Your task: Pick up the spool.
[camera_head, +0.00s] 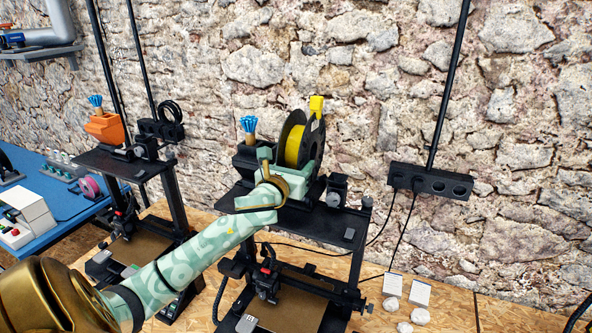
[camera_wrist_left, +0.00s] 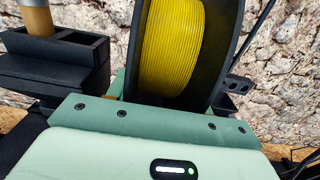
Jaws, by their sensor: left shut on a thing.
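The spool (camera_head: 294,146) is a black-flanged reel wound with yellow filament, upright above the top plate of the middle printer. In the left wrist view the spool (camera_wrist_left: 172,48) stands directly beyond the gripper body, its yellow winding filling the upper middle. My left gripper (camera_head: 307,160) reaches up to the spool from the front and is shut on it. Its fingertips are mostly hidden behind the spool and my wrist. Whether the spool touches a holder below cannot be told. My right gripper is in neither view.
A black box (camera_head: 245,157) with a blue-topped tool stands left of the spool. A yellow piece (camera_head: 316,104) shows at the spool's top. The printer's top plate (camera_head: 325,225) lies below. A second printer (camera_head: 125,165) stands left. A power strip (camera_head: 431,181) is on the stone wall.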

